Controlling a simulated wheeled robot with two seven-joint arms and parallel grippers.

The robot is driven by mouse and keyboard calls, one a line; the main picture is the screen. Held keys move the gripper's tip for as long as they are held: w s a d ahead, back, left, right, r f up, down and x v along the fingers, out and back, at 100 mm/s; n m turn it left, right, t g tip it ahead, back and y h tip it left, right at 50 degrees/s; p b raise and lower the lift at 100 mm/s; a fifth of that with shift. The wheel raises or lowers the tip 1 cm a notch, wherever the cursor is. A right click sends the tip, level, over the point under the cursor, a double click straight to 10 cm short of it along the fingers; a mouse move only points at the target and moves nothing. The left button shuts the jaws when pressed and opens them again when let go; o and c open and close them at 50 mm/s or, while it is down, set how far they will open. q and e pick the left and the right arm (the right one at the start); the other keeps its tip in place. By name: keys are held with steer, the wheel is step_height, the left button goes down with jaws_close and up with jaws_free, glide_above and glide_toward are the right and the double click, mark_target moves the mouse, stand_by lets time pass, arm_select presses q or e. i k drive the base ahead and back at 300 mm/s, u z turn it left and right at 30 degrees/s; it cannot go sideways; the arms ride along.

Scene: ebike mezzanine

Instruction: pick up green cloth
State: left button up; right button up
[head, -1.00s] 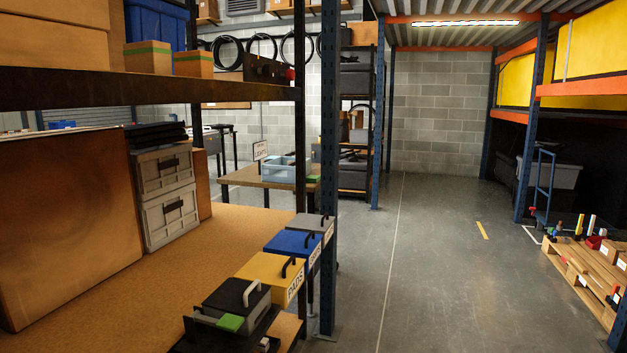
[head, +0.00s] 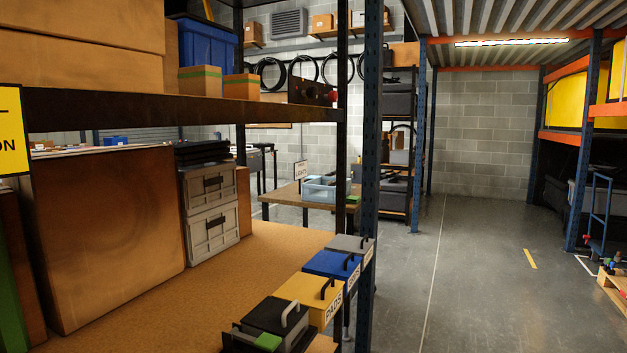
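A small bright green piece (head: 267,342), which looks like folded cloth, lies on the near dark-lidded box (head: 272,318) at the shelf's front corner, low in the head view. Another small green patch (head: 353,199) shows at the right end of the farther wooden table (head: 285,196); I cannot tell what it is. Neither of my grippers is in view.
A blue post (head: 371,150) stands right of the shelf (head: 235,265). Yellow (head: 300,292), blue (head: 330,264) and grey boxes (head: 350,243) line its edge. The floor (head: 480,270) is open; a pallet (head: 612,285) lies at right.

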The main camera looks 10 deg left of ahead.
mark_target(350, 199)
steer(key=z, duration=0.65)
steer(key=i, duration=5.85)
steer(key=u, duration=3.4)
